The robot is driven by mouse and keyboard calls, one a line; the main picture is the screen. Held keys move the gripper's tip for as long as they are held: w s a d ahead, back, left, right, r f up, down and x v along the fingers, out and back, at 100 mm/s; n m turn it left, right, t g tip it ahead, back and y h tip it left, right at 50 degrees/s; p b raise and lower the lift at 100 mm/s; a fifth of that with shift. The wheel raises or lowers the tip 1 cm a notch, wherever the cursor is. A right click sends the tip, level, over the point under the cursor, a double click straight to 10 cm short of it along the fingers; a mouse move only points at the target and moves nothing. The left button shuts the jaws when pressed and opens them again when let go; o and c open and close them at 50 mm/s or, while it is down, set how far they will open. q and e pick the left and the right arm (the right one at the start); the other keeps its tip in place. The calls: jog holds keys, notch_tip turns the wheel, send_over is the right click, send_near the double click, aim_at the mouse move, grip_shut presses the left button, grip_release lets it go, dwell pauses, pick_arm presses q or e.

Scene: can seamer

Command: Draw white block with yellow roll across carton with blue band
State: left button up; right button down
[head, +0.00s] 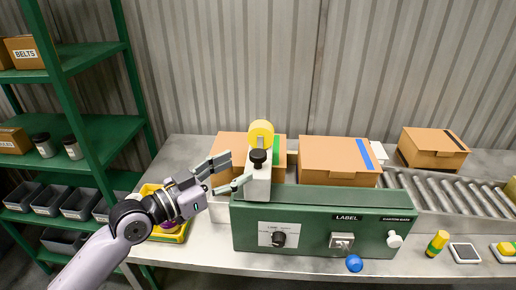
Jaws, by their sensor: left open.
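The white block (258,186) stands upright behind the green machine panel, with a yellow roll (261,133) on its top and a black knob on its front. The carton with the blue band (325,154) sits behind the panel to the right of the block, its blue band near the right edge of its top. My left gripper (228,172) is open just left of the white block, fingers pointing toward it. One fingertip is close to the block; I cannot tell if it touches. My right gripper is not in view.
A carton with a green band (231,142) is partly hidden behind the block. A carton with a dark band (432,147) stands at the roller conveyor (453,195). The green control panel (310,215) crosses the front. Green shelving (99,130) stands left.

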aim_at(258, 157)
pick_arm(q)
jog(key=p+x, duration=0.2)
jog(key=x, duration=0.5)
jog(key=shift+w+d+f, duration=0.1)
jog(key=shift+w+d, duration=0.2)
jog(key=shift+c, duration=0.3)
grip_shut()
